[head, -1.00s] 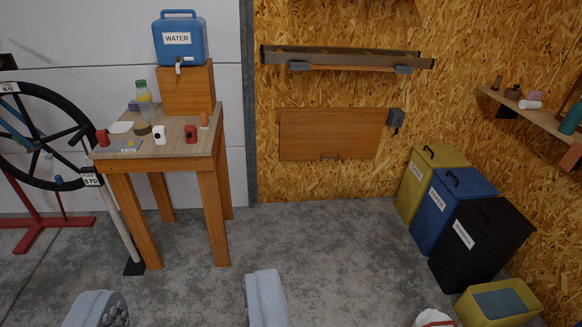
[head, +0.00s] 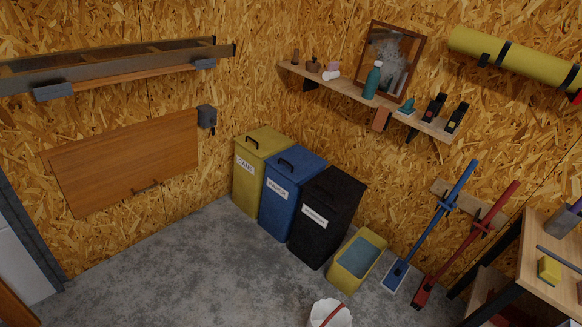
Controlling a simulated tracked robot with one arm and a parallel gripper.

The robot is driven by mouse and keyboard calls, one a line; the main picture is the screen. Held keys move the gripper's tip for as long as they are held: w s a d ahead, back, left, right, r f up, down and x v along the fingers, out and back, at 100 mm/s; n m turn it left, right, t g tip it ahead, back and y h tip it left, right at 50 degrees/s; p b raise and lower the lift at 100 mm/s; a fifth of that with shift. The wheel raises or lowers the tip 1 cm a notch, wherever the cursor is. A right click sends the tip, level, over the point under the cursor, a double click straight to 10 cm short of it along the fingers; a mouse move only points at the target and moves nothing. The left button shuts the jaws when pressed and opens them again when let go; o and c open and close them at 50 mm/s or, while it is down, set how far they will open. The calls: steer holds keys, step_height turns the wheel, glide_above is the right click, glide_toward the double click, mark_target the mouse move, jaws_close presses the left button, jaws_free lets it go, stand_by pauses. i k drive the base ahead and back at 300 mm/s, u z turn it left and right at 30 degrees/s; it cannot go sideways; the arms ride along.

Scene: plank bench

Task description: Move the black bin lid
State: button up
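The black bin (head: 323,230) stands in the corner at the right end of a row of three bins, with a white label on its front. Its black lid (head: 336,187) lies on top and looks closed. The handle on the lid is too dark to make out clearly. My gripper is not in view.
A blue bin (head: 285,205) and a yellow bin (head: 252,185) stand left of the black bin. A yellow tub (head: 372,243) sits close to its right. A white bucket (head: 322,312) stands in front. A shelf (head: 350,92) hangs above. The floor at left is clear.

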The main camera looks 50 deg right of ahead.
mark_target(336, 188)
steer(key=z, duration=0.25)
steer(key=i, duration=1.3)
steer(key=z, duration=0.85)
steer(key=i, duration=1.6)
steer(key=z, duration=0.6)
steer(key=i, duration=0.6)
steer(key=z, duration=0.15)
